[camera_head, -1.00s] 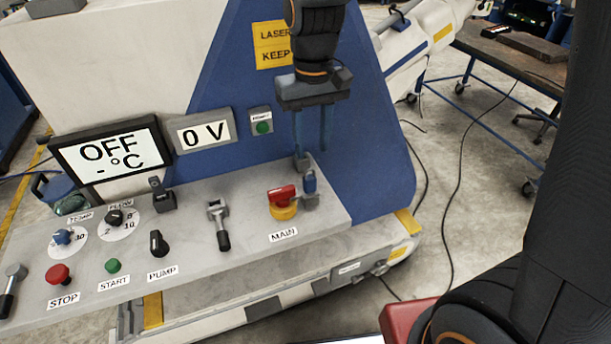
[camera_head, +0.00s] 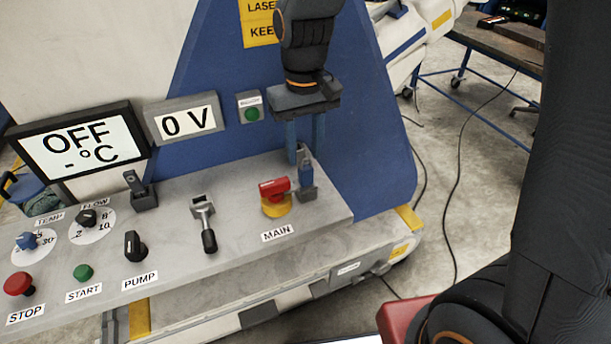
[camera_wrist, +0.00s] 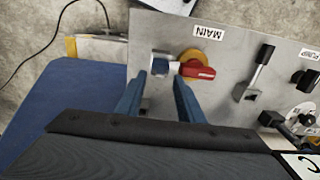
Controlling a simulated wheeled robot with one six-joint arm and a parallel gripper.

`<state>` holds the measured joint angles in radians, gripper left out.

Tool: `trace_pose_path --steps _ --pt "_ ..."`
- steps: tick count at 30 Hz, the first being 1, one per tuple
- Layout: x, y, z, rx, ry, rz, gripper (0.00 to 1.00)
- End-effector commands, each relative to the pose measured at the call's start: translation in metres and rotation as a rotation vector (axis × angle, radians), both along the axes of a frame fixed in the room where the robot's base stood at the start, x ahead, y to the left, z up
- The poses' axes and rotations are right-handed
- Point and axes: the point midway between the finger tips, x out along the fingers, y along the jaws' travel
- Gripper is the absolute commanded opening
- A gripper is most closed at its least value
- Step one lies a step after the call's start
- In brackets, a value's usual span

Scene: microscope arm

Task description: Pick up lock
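The lock is a small blue padlock (camera_head: 306,172) with a grey shackle. It sits in a grey bracket beside the red-and-yellow MAIN switch (camera_head: 275,196), at the right end of the grey control panel. My gripper (camera_head: 305,152) points down just above and behind the lock, with its two blue fingers apart. In the wrist view, the open fingers (camera_wrist: 159,80) lie either side of the lock's line, and the lock (camera_wrist: 161,67) shows just beyond the fingertips. The red switch handle (camera_wrist: 197,71) is close to the right fingertip. I cannot tell whether the fingers touch anything.
The panel (camera_head: 180,262) also carries a grey lever (camera_head: 205,222), a black PUMP knob (camera_head: 134,246) and START and STOP buttons. Displays (camera_head: 82,148) and a green button box (camera_head: 250,107) stand behind. A cable lies on the floor at right.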

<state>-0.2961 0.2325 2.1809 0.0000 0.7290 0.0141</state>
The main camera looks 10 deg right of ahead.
Motion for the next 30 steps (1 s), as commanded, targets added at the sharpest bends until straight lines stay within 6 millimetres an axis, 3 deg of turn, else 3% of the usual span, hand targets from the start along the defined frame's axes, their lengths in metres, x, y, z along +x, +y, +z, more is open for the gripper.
trace_pose_path --steps 15,26,30 --pt "-0.008 -0.004 -0.055 -0.001 0.003 -0.002 0.34" --pt "-0.007 -0.004 -0.063 0.000 -0.001 -0.002 0.34" --pt "-0.006 -0.004 -0.063 0.000 -0.001 -0.002 0.12"
